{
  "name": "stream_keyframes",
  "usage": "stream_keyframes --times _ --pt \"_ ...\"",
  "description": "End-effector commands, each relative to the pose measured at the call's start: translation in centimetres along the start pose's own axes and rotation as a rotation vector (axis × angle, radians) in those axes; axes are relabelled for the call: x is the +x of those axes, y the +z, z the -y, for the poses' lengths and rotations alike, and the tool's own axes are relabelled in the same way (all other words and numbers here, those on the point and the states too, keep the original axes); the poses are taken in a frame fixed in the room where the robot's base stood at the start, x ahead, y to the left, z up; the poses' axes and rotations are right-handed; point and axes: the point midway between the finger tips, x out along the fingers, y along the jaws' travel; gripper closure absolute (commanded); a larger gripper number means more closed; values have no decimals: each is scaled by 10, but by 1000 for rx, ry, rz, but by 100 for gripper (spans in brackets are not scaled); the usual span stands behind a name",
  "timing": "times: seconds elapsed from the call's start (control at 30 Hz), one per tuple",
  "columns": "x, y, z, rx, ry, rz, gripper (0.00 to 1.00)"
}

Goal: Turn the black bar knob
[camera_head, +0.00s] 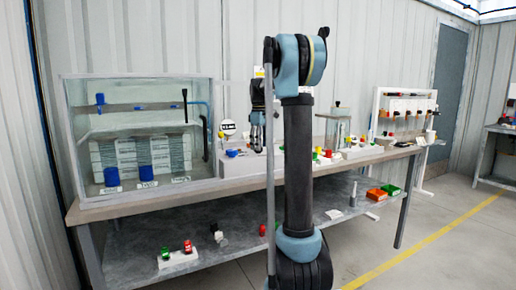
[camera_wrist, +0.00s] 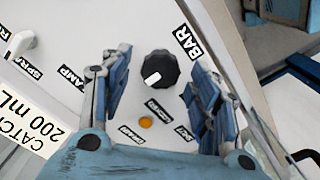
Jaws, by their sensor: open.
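The black bar knob (camera_wrist: 161,66) shows in the wrist view as a round, ridged knob with a white pointer mark, on a white panel (camera_wrist: 135,22) beside a "BAR" label (camera_wrist: 187,41). My gripper (camera_wrist: 160,62) is open, with one finger to the left of the knob and one to the right. The knob lies between the fingertips in the picture, with white panel visible on both sides. I cannot tell how far the tips are from the panel. In the head view my gripper (camera_head: 257,148) hangs over the workbench; the knob cannot be made out there.
An orange button (camera_wrist: 145,122) and several small labels lie close to the knob. A catch label (camera_wrist: 30,105) is at the left. In the head view a glass tank (camera_head: 140,135) stands left on the bench (camera_head: 200,192), and a white rack (camera_head: 378,105) stands right.

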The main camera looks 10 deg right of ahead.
Motion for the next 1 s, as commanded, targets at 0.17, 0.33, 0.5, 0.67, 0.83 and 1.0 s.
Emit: stream_keyframes --times 0.17,0.33,0.5,0.67,0.83,1.0 --pt "-29 0 0 0 0 0 44" --pt "-62 0 0 0 0 0 44" --pt "-89 0 0 0 0 0 44" --pt "-104 0 -1 0 0 0 44" --pt "-110 0 -1 0 0 0 44" --pt "-110 0 -1 0 0 0 44"
